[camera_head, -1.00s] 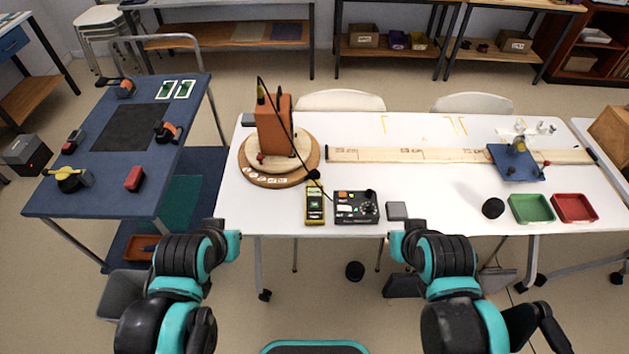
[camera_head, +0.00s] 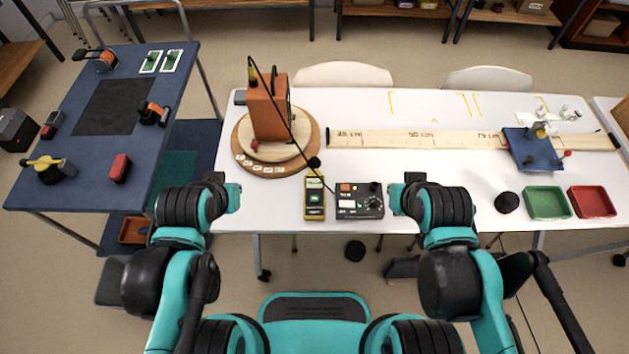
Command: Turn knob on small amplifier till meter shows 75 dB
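The small amplifier (camera_head: 359,200) is a dark box with orange and white panels and dark knobs on its right side. It sits near the table's front edge. A yellow handheld meter (camera_head: 315,198) lies just left of it; its reading is too small to make out. My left gripper (camera_head: 232,196) is left of the meter, near the table's front edge. My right gripper (camera_head: 398,196) is just right of the amplifier, apart from its knobs in the picture. The fingers of both grippers are too unclear to tell open from shut.
An orange speaker box (camera_head: 267,105) stands on a round wooden turntable (camera_head: 243,150), with a black cable running towards the meter. A long wooden ruler (camera_head: 450,139), green tray (camera_head: 547,203) and red tray (camera_head: 592,202) lie right. A blue side table (camera_head: 80,150) stands left.

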